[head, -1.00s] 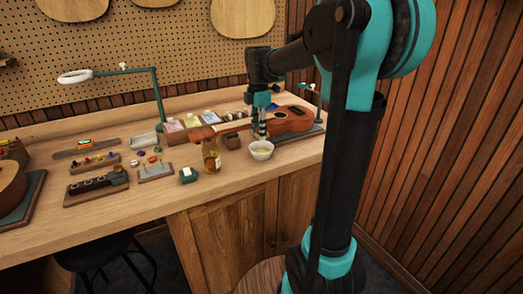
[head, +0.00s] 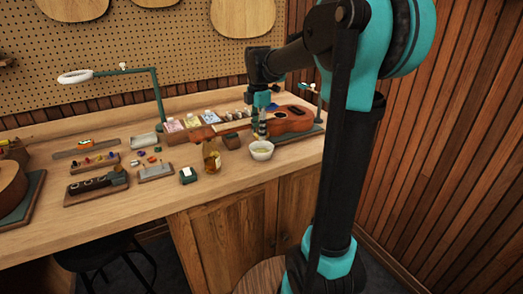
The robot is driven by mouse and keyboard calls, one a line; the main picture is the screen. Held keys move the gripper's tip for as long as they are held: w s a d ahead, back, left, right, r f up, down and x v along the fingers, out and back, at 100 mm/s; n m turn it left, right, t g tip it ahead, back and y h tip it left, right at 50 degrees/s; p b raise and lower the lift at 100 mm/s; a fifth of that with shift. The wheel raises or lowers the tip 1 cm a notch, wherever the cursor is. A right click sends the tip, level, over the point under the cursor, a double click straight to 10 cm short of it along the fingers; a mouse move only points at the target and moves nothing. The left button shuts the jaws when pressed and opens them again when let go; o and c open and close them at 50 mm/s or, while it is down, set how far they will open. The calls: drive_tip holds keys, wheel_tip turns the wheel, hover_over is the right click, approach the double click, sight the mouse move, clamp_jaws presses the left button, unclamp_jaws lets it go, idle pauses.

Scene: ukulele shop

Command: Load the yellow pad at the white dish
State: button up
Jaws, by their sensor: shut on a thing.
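The white dish (head: 262,154) stands on the workbench near its front edge, in front of the ukulele, with something yellowish inside it. My gripper (head: 261,137) points down right over the dish, its fingertips at or just above the rim. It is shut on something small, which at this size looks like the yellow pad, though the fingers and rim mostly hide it. I cannot tell whether the pad touches what is in the dish.
An amber bottle (head: 211,156) stands left of the dish. A ukulele (head: 288,120) lies behind it on a dark mat. A small dark green box (head: 187,175) sits farther left. A green lamp (head: 157,95) rises at the back.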

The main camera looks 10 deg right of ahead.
drive_tip(key=shift+r, duration=2.05)
